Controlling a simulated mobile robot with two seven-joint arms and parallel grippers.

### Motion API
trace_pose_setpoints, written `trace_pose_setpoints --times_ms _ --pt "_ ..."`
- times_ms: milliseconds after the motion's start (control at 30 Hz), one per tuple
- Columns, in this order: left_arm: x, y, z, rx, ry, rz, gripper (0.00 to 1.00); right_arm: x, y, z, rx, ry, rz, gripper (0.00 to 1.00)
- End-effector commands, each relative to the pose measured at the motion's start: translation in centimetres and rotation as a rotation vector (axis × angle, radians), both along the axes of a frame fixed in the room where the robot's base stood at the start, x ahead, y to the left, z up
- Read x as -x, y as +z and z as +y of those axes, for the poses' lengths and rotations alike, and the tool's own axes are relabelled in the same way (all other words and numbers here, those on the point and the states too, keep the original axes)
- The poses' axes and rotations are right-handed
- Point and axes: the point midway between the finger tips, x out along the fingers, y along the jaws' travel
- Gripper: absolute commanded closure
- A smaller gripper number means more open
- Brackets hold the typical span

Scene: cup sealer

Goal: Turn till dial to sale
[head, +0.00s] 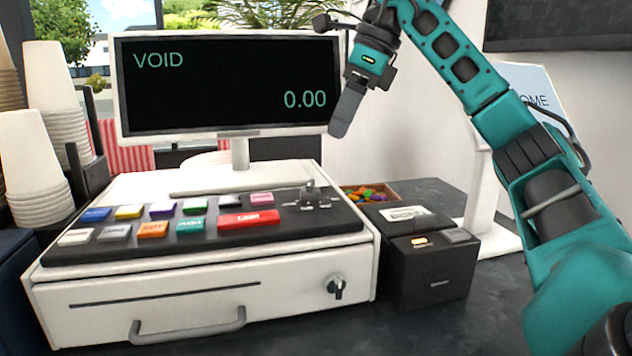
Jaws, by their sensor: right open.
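The till (215,296) is a white cash register with a black key panel of coloured buttons. Its dial (311,193) is a small grey knob at the right end of the panel, with small markings around it that I cannot read. The till's screen (230,84) reads VOID and 0.00. My right gripper (342,125) points down in front of the screen's right edge, above the dial and apart from it. It is open and empty; its fingers overlap in this view. My left gripper is not in view.
A black printer box (425,262) stands right of the till, with a tray of colourful pieces (368,194) behind it. Stacked cups (35,170) stand at the left. A key (337,287) sits in the drawer front. A white sign stand (485,190) is at the right.

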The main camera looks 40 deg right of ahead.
Motion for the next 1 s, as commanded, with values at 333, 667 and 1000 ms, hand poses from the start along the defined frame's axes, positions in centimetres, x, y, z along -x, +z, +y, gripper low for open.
trace_pose_setpoints --times_ms 333,667,1000 --pt "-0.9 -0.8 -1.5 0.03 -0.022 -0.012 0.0 -2.1 -7.0 1.7 0.002 -0.001 0.004 0.38" --pt "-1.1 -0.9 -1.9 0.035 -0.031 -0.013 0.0 -3.2 -10.2 2.6 0.001 0.0 0.0 0.38" --pt "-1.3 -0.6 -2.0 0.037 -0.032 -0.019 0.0 -3.3 -10.4 2.7 0.0 -0.001 0.0 0.4"
